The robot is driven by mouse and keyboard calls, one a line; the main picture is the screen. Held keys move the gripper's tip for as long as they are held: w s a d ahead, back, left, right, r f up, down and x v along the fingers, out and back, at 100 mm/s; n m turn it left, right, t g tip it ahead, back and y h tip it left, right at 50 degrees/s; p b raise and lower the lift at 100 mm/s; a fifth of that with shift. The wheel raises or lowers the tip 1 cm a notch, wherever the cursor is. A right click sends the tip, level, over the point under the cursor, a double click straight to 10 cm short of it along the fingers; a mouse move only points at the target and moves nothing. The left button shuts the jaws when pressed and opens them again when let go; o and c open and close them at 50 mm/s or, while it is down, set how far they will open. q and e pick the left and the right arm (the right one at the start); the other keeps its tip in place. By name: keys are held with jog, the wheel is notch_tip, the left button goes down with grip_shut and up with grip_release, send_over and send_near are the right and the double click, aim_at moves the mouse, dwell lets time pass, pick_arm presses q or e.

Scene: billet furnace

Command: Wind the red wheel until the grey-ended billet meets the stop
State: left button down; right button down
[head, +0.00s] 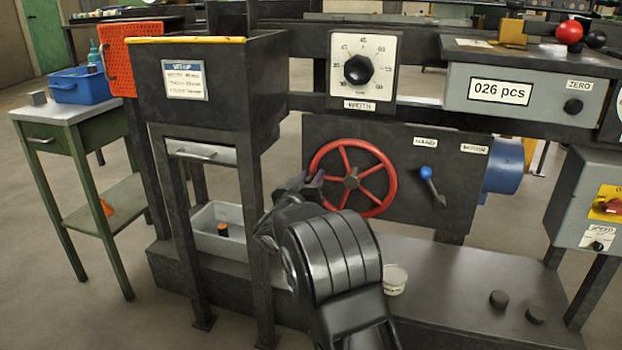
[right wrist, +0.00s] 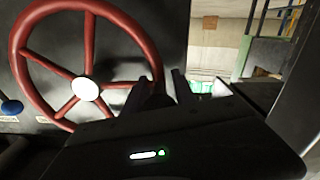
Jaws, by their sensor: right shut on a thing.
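The red wheel (head: 352,178) is a spoked handwheel on the dark front panel of the machine. It also fills the left of the right wrist view (right wrist: 87,30). My right gripper (head: 309,186) is at the left side of its rim and shut on it. In the right wrist view my two dark fingers (right wrist: 165,92) are at the rim's right side, and they partly hide it. I cannot make out the grey-ended billet or the stop in either view. My left gripper is not in view.
A blue-knobbed lever (head: 427,174) is right of the wheel, under HAND and MOTOR labels. A WIDTH dial (head: 358,70) is above. A white cup (head: 395,280) and two dark cylinders (head: 498,298) stand on the base. A grey bin (head: 204,240) is at left.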

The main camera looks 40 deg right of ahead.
aim_at(319, 156)
jog(key=shift+r, duration=0.15)
dwell(0.8)
jog(key=shift+r+m+p, duration=0.5)
jog(key=shift+r+p, duration=0.05)
jog(key=shift+p, duration=0.05)
jog(key=shift+s+d+r+m+p, duration=0.1)
jog(key=shift+r+m+p, duration=0.6)
jog(key=shift+r+m, duration=0.25)
jog(key=shift+s+d+r+m+p, duration=0.15)
jog(key=shift+s+r+m, duration=0.05)
jog(key=shift+r+m, duration=0.45)
jog(key=shift+s+d+r+m+p, duration=0.2)
jog(key=shift+r+m, duration=0.2)
jog(key=shift+m, duration=0.4)
jog(key=shift+s+d+r+m+p, duration=0.1)
jog(key=shift+s+r+m+p, duration=0.05)
jog(key=shift+r+m, duration=0.5)
jog(key=c, duration=1.3)
grip_release()
jog(key=shift+s, duration=0.1)
jog(key=shift+o, duration=1.3)
jog(key=shift+f, duration=0.1)
